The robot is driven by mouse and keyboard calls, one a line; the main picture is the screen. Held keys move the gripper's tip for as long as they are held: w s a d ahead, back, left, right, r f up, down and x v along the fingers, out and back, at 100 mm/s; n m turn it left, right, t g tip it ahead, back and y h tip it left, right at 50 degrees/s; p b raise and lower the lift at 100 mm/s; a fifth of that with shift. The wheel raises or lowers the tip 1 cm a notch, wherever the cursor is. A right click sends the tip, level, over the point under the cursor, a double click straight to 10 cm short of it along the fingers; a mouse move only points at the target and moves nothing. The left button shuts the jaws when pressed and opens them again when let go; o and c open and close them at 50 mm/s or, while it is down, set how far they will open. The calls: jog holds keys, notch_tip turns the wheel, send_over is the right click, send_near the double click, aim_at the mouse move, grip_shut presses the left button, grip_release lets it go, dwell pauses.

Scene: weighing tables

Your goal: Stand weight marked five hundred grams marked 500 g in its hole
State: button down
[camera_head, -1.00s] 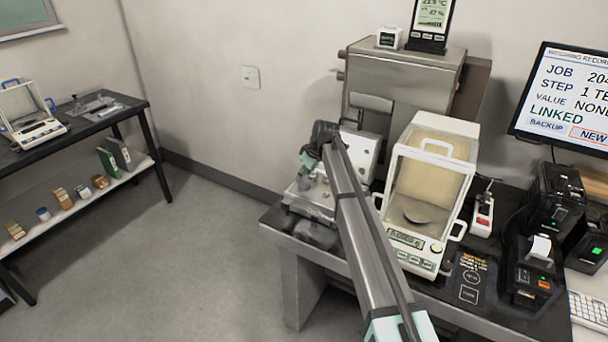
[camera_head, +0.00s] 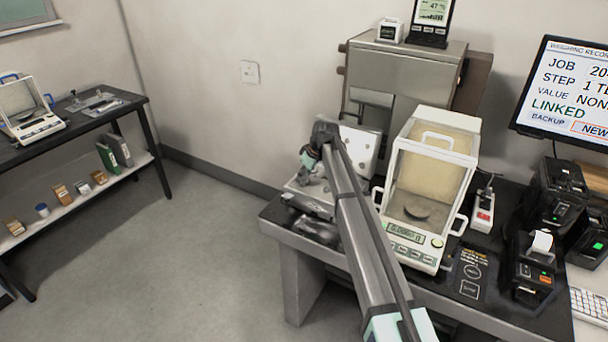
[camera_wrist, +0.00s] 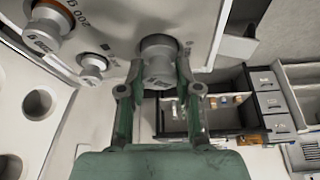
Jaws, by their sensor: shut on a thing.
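A grey metal weight (camera_wrist: 158,58) is between the fingers of my gripper (camera_wrist: 158,75) in the wrist view; the gripper is shut on it. Its face carries a mark too blurred to read. The weight stands close against a pale panel, and I cannot tell whether its base is in a hole. Empty round holes (camera_wrist: 40,103) show in the pale panel at the left. In the head view my gripper (camera_head: 309,160) is low over the weight holder (camera_head: 360,150), left of the balance; the held weight is hidden there.
Another larger weight (camera_wrist: 45,28) and a small one (camera_wrist: 92,66) sit in the panel to the left of the held weight. The glass-cased balance (camera_head: 425,190) stands right of my arm. A compartmented drawer unit (camera_wrist: 262,95) shows at the right of the wrist view.

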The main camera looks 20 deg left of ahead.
jog(key=c, duration=0.7)
grip_release()
